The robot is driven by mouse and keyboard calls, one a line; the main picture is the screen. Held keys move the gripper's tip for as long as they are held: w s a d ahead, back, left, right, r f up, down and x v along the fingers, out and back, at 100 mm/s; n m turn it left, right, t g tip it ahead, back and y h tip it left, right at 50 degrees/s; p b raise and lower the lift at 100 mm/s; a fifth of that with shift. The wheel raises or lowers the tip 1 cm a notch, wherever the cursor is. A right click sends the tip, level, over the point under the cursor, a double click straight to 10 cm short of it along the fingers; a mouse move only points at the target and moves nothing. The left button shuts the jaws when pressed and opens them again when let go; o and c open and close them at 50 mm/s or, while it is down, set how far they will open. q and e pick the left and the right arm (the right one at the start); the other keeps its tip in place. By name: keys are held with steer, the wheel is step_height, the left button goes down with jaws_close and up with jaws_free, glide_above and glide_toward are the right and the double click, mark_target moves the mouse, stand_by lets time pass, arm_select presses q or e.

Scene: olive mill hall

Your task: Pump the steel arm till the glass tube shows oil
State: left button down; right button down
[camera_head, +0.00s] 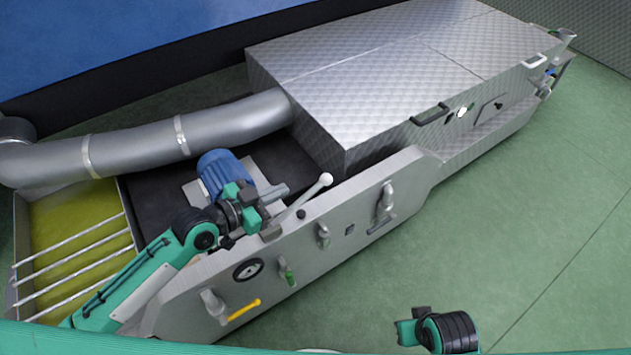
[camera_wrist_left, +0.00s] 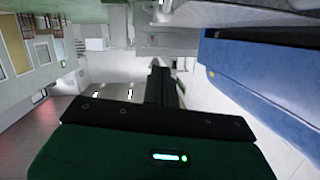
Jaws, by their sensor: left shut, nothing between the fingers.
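The steel arm (camera_head: 305,200) is a bare lever with a pale ball end, slanting up to the right from the near panel's top edge. My left gripper (camera_head: 268,212) is shut and empty, close to the lever's lower part in the head view; I cannot tell whether they touch. In the left wrist view, the dark gripper parts (camera_wrist_left: 160,88) point away from the camera, and the lever cannot be made out. I cannot pick out the glass tube for certain among the small panel fittings, so its oil level cannot be read. Part of my right arm shows at bottom right.
A blue motor (camera_head: 222,172) stands just behind my left gripper. The steel panel (camera_head: 335,210) carries a round gauge (camera_head: 247,269), a yellow handle (camera_head: 244,309) and several valves. A fat pipe (camera_head: 140,146) and a large steel housing (camera_head: 400,60) lie behind. Green floor at right is clear.

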arm_select(q)
steer(key=shift+d, duration=0.1)
glide_above(316, 191)
step_height(316, 191, down, 5)
steer(key=shift+f+b, duration=0.35)
steer(key=shift+b, duration=0.2)
steer(key=shift+f, duration=0.1)
arm_select(e)
steer(key=shift+v, duration=1.2)
steer(key=shift+w, duration=0.1)
